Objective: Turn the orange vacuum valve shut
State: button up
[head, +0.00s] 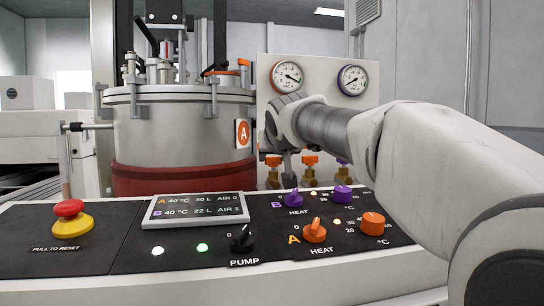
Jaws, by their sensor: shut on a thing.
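Small brass valves with orange handles stand on the panel below the gauges; one orange handle (273,160) shows just left of my gripper, another (310,160) just right of it. A purple-handled valve (343,162) is further right, partly behind my arm. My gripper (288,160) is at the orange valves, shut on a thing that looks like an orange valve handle. The wrist hides most of the fingers and the grip, so which handle is held and its exact angle cannot be told.
An orange-ringed gauge (287,76) and a purple-ringed gauge (353,80) sit above. The metal tank (180,140) stands left. The control console in front has a display (196,209), a red emergency button (69,208), a pump knob (242,238) and heat knobs (314,232).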

grip_shut()
jog(key=shift+r+n+y+p, duration=0.1)
jog(key=shift+n+y+p, duration=0.2)
jog(key=shift+p, duration=0.6)
jog(key=shift+n+y+p, duration=0.3)
jog(key=shift+y+p, duration=0.1)
jog(key=o, duration=0.9)
grip_release()
jog(key=shift+s+d, duration=0.1)
